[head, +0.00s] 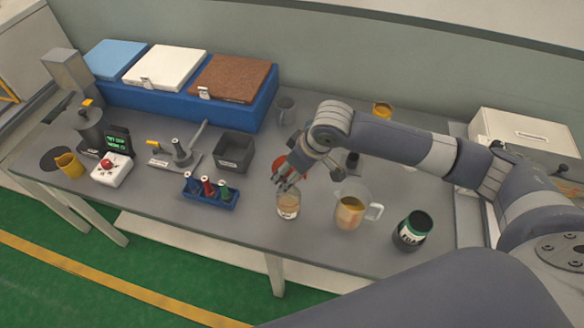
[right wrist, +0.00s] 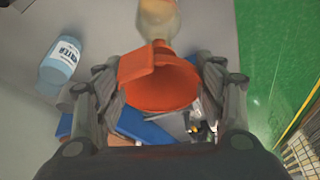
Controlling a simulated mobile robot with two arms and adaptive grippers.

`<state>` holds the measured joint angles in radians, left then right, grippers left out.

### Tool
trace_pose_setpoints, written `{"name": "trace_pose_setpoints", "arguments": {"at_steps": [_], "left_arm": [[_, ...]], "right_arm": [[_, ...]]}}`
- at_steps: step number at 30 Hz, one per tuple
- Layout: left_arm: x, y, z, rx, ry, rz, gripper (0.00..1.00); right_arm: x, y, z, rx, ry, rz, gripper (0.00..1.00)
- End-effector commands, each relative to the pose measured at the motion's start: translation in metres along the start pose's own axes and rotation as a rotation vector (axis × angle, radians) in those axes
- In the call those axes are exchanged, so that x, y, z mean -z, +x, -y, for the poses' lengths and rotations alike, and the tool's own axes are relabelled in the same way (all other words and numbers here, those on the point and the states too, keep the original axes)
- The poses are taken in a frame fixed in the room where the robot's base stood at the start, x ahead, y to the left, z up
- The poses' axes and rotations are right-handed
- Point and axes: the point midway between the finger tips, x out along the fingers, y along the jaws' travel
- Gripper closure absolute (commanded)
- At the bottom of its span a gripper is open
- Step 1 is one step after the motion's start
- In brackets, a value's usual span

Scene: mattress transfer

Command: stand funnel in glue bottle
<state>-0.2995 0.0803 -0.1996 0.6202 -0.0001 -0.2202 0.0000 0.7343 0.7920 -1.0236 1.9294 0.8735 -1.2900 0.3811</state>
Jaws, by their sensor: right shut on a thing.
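My right gripper (head: 287,180) is shut on the orange-red funnel (right wrist: 160,80), which fills the space between its fingers in the right wrist view. In the head view part of the funnel (head: 307,167) shows behind the fingers. The glue bottle (head: 288,207), clear with a pale label, stands upright on the table just below the gripper. In the right wrist view the bottle (right wrist: 158,22) appears right beyond the funnel. I cannot tell whether the funnel's spout is inside the bottle's neck. My left gripper is not in view.
A blue rack (head: 211,198) with several small bottles and a grey bin (head: 234,152) stand to the left. A bottle labelled water (right wrist: 62,60) shows in the wrist view.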

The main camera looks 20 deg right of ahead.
Motion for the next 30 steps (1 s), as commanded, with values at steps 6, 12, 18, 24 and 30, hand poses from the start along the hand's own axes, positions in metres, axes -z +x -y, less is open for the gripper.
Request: {"name": "trace_pose_setpoints", "arguments": {"at_steps": [6, 12, 18, 24, 30], "left_arm": [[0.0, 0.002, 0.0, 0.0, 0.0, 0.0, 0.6], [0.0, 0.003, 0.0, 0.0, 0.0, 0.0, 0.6], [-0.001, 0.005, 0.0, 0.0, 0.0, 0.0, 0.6], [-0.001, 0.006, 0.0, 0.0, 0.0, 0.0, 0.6], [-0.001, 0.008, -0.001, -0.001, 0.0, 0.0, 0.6]], "right_arm": [[-0.002, 0.006, 0.0, 0.001, 0.0, 0.0, 0.52], [-0.004, 0.01, 0.0, 0.001, 0.0, 0.0, 0.52], [-0.006, 0.015, 0.0, 0.0, -0.001, 0.0, 0.52], [-0.008, 0.019, 0.0, 0.0, -0.001, 0.0, 0.52], [-0.01, 0.024, 0.0, 0.0, 0.0, 0.0, 0.52]]}}
